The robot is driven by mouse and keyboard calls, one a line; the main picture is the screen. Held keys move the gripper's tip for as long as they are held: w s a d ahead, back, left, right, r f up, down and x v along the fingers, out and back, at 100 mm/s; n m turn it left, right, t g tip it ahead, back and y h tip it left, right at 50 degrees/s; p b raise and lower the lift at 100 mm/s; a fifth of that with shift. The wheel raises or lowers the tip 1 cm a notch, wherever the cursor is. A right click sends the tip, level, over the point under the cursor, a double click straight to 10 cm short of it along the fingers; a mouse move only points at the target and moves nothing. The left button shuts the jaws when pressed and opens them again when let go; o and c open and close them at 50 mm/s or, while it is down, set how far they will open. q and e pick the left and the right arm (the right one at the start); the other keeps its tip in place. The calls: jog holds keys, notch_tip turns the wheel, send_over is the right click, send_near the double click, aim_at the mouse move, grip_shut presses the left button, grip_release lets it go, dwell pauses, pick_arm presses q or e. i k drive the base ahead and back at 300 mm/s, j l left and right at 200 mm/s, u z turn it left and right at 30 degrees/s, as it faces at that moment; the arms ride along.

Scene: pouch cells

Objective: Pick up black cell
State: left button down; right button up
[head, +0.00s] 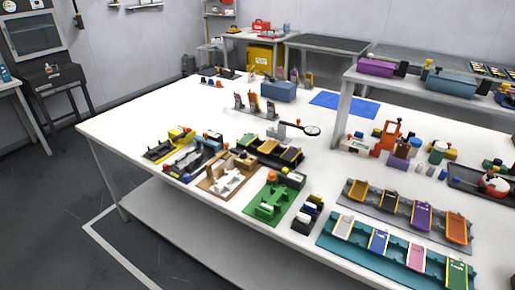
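A dark, black-looking flat cell (390,203) lies tilted in a grey rack (437,238) on the right side of the white table. A tan cell (358,190) is to its left, and a purple cell (421,217) and an orange cell (456,229) are to its right. I cannot be sure that this dark cell is the only black one, because other small dark pieces are on the table. Neither of my grippers shows in the head view.
A teal rack (330,243) with white, blue, pink and green cells stands in front of the grey rack. A green fixture (268,205) and a dark box (306,220) stand to the left. The white table (210,108) has free room toward its far left.

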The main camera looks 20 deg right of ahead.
aim_at(291, 153)
jog(key=i+j+z, duration=0.1)
jog(key=z, duration=0.3)
jog(key=i+j+z, duration=0.15)
jog(key=z, duration=0.3)
jog(key=i+j+z, duration=0.1)
jog(key=j, duration=0.2)
jog(key=i+j+z, duration=0.15)
jog(key=j, duration=0.15)
jog(key=i+j+z, duration=0.1)
jog(key=j, duration=0.2)
